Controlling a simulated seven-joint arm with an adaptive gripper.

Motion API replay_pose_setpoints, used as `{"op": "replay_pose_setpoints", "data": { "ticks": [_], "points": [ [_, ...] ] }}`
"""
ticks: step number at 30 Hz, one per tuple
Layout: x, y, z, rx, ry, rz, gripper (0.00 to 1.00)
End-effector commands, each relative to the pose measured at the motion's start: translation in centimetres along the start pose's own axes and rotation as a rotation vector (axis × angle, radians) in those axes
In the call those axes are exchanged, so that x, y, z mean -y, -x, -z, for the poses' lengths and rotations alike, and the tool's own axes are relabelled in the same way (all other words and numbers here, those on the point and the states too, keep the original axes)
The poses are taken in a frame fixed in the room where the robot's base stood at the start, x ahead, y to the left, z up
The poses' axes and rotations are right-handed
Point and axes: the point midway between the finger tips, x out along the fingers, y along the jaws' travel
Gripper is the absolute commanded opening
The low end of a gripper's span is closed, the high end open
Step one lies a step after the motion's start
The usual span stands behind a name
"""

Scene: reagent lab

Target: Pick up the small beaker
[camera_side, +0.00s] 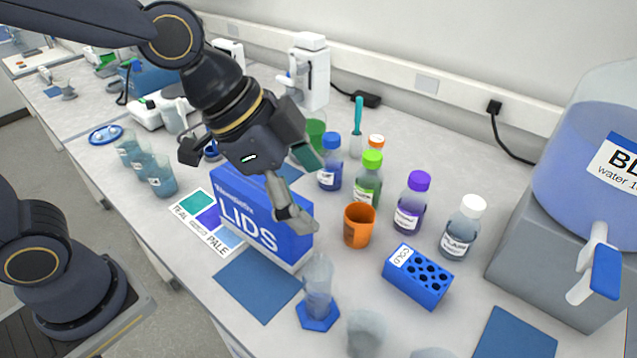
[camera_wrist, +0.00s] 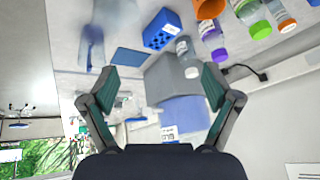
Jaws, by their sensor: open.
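No vessel here is marked as the small beaker, and I cannot tell which one it is. Clear glass vessels (camera_side: 365,333) are partly in view at the front bottom edge of the side view. Three bluish glass cups (camera_side: 160,178) stand in a row at the left edge of the bench. An orange cup (camera_side: 358,226) stands right of the LIDS box.
The blue LIDS box (camera_side: 262,220) and a clear cylinder on a blue base (camera_side: 318,318) stand near my gripper. A blue tube rack (camera_side: 418,277), capped bottles (camera_side: 410,205) and a large dispenser (camera_side: 575,150) are to the right. Blue mats (camera_side: 257,285) lie bare.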

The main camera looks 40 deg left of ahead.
Motion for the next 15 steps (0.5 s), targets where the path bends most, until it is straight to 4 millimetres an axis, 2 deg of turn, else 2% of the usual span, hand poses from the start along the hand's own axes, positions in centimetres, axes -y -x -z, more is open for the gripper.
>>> {"op": "replay_pose_setpoints", "data": {
  "ticks": [1, 3, 6, 11, 15],
  "points": [
    [-2.5, -1.7, 1.0, 0.012, -0.055, -0.072, 0.88],
    [-5.2, -3.2, 1.6, 0.026, -0.097, -0.143, 0.88],
    [-7.5, -4.4, 1.5, 0.054, -0.132, -0.205, 0.88],
    [-8.7, -6.3, 1.0, 0.071, -0.146, -0.228, 0.88],
    [-9.4, -9.4, 0.7, 0.074, -0.145, -0.229, 0.88]
  ]
}}
